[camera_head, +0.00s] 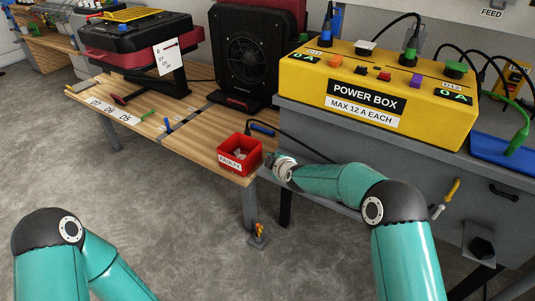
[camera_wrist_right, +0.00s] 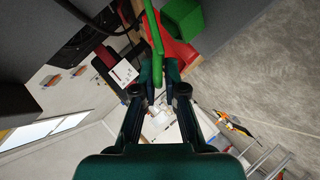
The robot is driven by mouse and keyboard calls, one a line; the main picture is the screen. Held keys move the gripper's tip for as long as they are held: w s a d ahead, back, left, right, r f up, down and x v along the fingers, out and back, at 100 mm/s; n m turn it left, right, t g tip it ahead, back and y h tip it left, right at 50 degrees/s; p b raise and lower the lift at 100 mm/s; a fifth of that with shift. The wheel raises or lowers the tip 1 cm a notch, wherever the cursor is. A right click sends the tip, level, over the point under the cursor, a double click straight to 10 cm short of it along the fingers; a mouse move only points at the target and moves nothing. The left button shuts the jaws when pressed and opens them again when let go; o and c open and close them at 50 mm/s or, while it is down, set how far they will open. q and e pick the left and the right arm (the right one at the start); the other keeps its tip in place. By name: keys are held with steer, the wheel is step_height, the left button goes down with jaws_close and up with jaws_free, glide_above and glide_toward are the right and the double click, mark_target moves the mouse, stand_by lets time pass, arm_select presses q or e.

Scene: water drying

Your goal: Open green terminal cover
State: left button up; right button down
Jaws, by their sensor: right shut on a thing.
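In the right wrist view my right gripper (camera_wrist_right: 158,88) is shut on a thin green piece (camera_wrist_right: 153,32) that reaches up between its fingers. I cannot tell whether this piece is the terminal cover. A green block (camera_wrist_right: 183,17) is just beside it. In the head view my right arm ends in a wrist (camera_head: 284,168) near the front right corner of the wooden table; its fingers and the green piece are hidden there. The yellow power box (camera_head: 290,75) carries a green-topped knob (camera_head: 456,67) and a green plug (camera_head: 411,55). My left gripper is out of view.
A red bin (camera_head: 238,168) labelled FAULTY sits at the corner of the wooden table (camera_head: 195,143), close to my right wrist. A black fan unit (camera_head: 246,65) stands behind it. A cable runs beside the bin. The grey floor (camera_head: 150,220) in front is mostly clear.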

steer(key=shift+w+d+r+m+p, duration=0.35)
steer(key=shift+w+r+p, duration=0.1)
steer(key=shift+r, duration=0.25)
steer(key=c, duration=1.4)
jaws_free()
steer(key=shift+o, duration=0.6)
steer(key=shift+s+a+f+g, duration=0.1)
steer(key=shift+s+f+g, duration=0.05)
steer(key=shift+f+g, duration=0.15)
steer(key=shift+s+r, duration=0.1)
steer(key=v, duration=1.1)
steer(key=shift+s+d+r, duration=0.15)
steer(key=shift+s+d, duration=0.1)
steer(key=shift+d, duration=0.05)
steer(key=shift+c, duration=0.2)
